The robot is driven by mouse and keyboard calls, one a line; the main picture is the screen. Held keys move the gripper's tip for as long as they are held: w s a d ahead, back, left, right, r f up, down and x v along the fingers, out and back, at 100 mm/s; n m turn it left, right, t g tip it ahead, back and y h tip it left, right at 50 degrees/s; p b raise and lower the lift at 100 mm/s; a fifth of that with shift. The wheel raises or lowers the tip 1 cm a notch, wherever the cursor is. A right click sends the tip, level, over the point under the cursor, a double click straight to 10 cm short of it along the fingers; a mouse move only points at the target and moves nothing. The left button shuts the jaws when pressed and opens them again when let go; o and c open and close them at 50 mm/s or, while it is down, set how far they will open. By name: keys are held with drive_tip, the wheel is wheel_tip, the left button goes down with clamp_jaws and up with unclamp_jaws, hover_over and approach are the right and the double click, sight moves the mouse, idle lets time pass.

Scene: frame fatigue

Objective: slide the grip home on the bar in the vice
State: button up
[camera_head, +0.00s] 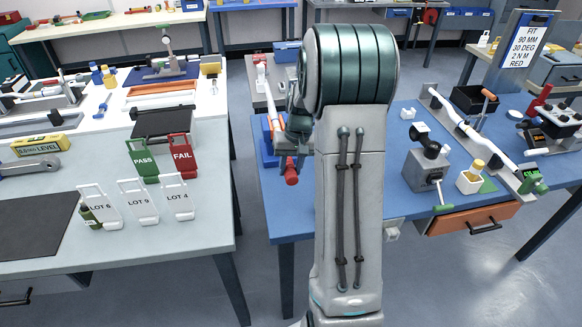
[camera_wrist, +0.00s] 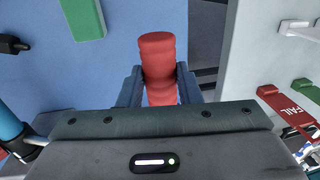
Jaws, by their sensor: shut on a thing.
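My gripper (camera_wrist: 159,82) is shut on a red ribbed grip (camera_wrist: 158,57), which sticks out between the two fingers. In the head view the red grip (camera_head: 291,172) hangs over the left part of the blue bench, below my gripper (camera_head: 297,148). I cannot make out for sure the bar or the vice. My arm covers the middle of the blue bench. A grey device with a green-tipped lever (camera_head: 425,168) stands to the right of my arm, but I cannot tell whether it is the vice.
The blue bench (camera_head: 295,222) carries a long rail with a white tube (camera_head: 470,138) on the right. An orange drawer (camera_head: 472,219) stands out at its front. A sign (camera_head: 522,40) reads FIT 90 MM, 30 DEG, 2 N M, RED. A floor gap separates the white bench (camera_head: 205,240).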

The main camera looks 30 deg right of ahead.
drive_tip(key=o, duration=0.9)
drive_tip(key=shift+w, duration=0.1)
drive_tip(key=shift+r, duration=0.15)
drive_tip(key=r, duration=0.4)
drive_tip(key=d+r, duration=0.1)
drive_tip(key=r, duration=0.4)
drive_tip(key=d+r+b, duration=0.1)
drive_tip(key=r, duration=0.3)
drive_tip(key=shift+s+r, duration=0.25)
drive_tip(key=shift+s, duration=0.1)
drive_tip(key=s+a+f+n+t, duration=0.1)
drive_tip(key=s+a, duration=0.4)
drive_tip(key=s, duration=0.2)
drive_tip(key=s+a+f+n+h, duration=0.1)
drive_tip(key=s+a, duration=0.5)
drive_tip(key=s, duration=0.1)
drive_tip(key=s+a+f+n+t, duration=0.1)
drive_tip(key=s+a, duration=0.5)
drive_tip(key=s, duration=0.1)
drive_tip(key=shift+s+t+h, duration=0.25)
drive_tip(key=shift+t+h, duration=0.05)
drive_tip(key=shift+h, duration=0.1)
